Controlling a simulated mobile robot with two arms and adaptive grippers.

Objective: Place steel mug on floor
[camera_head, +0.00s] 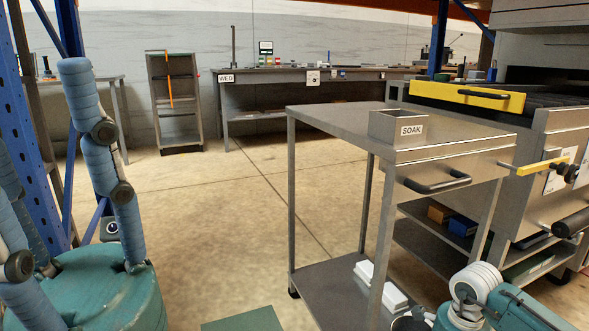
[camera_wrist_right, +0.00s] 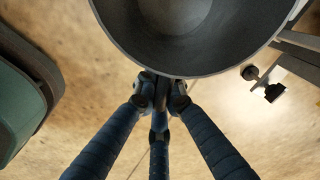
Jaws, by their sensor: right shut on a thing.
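The steel mug (camera_wrist_right: 185,62) is at the top of the right wrist view, a dark grey round vessel with its open mouth towards the camera and its top cut off by the frame. My right gripper (camera_wrist_right: 160,90) has its blue wrapped fingers closed together at the mug's near rim and holds it. The concrete floor (camera_wrist_right: 100,85) shows behind the mug; the height of the mug above it cannot be told. In the head view, my left gripper (camera_head: 45,130) is at the left edge, its blue fingers spread and empty.
A steel cart (camera_head: 340,120) with a SOAK bin (camera_head: 398,128) stands right of centre; its lower shelf (camera_head: 325,285) holds white blocks (camera_head: 380,284). A workbench (camera_head: 290,85) and a shelf rack (camera_head: 172,100) stand at the back.

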